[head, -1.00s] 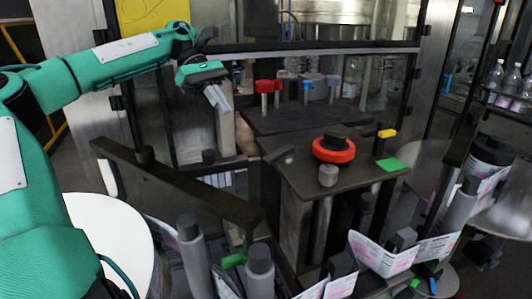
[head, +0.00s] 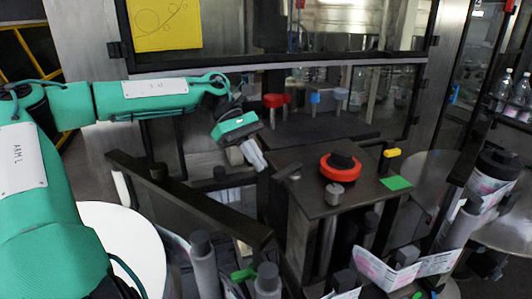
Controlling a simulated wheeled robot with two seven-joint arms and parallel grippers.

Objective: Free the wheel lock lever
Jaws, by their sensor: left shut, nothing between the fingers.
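A red ring-shaped wheel (head: 340,166) with a dark hub lies on the dark pedestal top (head: 318,198). A small yellow-ended lever (head: 390,154) stands behind and right of it, near a green patch (head: 396,183). A short grey bar (head: 288,173) juts at the pedestal's left edge. I cannot tell for certain which of these is the wheel lock lever. My left gripper (head: 254,157) is shut and empty, its fingers pointing down and right, just left of the grey bar with a small gap in the picture. My right gripper is out of view.
A dark slanted beam (head: 195,200) crosses below my left arm. Red and blue knobs (head: 276,101) stand on a dark shelf behind. Grey cylinders and labelled sheets (head: 395,268) fill the front. A yellow sheet (head: 163,24) hangs at the back.

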